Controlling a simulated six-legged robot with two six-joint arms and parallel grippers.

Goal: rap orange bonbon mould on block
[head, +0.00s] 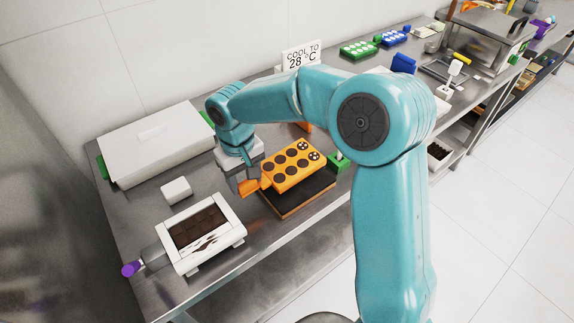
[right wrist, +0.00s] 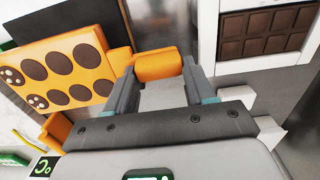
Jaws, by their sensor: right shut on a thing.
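The orange bonbon mould (head: 291,167) has several dark round cavities, and a few at its far right end show white marks. In the head view it is over the dark block (head: 300,196); I cannot tell whether they touch. My right gripper (head: 247,186) is shut on the mould's near-left end tab. In the right wrist view the fingers (right wrist: 157,75) are around the orange tab, and the mould (right wrist: 60,75) extends to the left. My left gripper is not in view.
A white frame (head: 232,222) with dark chocolate stands left of the block, beside a purple-handled scraper (head: 130,269). A white lidded box (head: 155,143) and small white block (head: 176,190) lie behind. A sign (head: 301,56), green mould (head: 358,49) and blue mould (head: 393,37) are farther back.

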